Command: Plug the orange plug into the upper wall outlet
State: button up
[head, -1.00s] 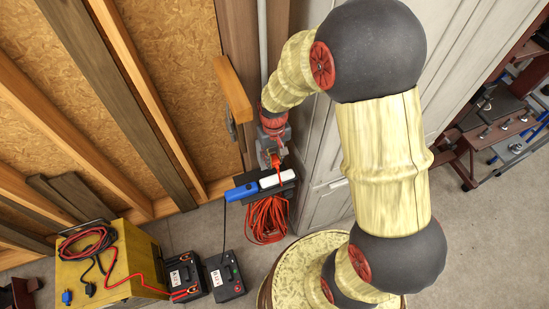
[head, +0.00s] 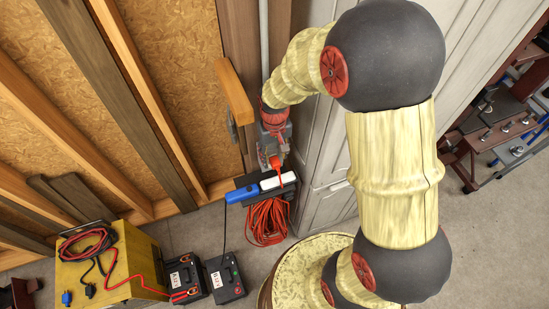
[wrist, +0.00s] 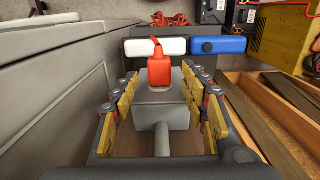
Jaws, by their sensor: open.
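The orange plug (wrist: 160,68) is upright in the wrist view, against the far end of a grey outlet box (wrist: 161,108); its cord leads off beyond it. It also shows in the head view (head: 275,162), just below my gripper (head: 273,140). In the wrist view my gripper (wrist: 161,82) is open, its yellow-padded fingers on both sides of the box and plug, with gaps between. The plug's prongs and the outlet face are hidden, so I cannot tell whether it is seated or in which outlet.
A dark shelf holds a white block (head: 278,180) and a blue block (head: 242,191). Coiled orange cord (head: 266,220) hangs below. A grey cabinet (head: 327,160) stands close on the right, wall studs on the left. A yellow charger (head: 110,268) and black batteries (head: 224,278) stand on the floor.

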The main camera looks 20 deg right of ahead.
aim_at(275, 161)
notch_tip(275, 161, up, 10)
dwell(0.3)
jog(key=shift+f, duration=0.15)
jog(key=s+r+t+b, duration=0.2)
jog(key=s+b, duration=0.4)
jog(key=s, duration=0.2)
jog(key=s+r+t+b, duration=0.2)
jog(key=s+t+b, duration=0.1)
jog(key=s+b, duration=0.4)
jog(key=shift+s+t, duration=0.3)
jog(key=shift+s, duration=0.55)
jog(key=shift+c, duration=1.1)
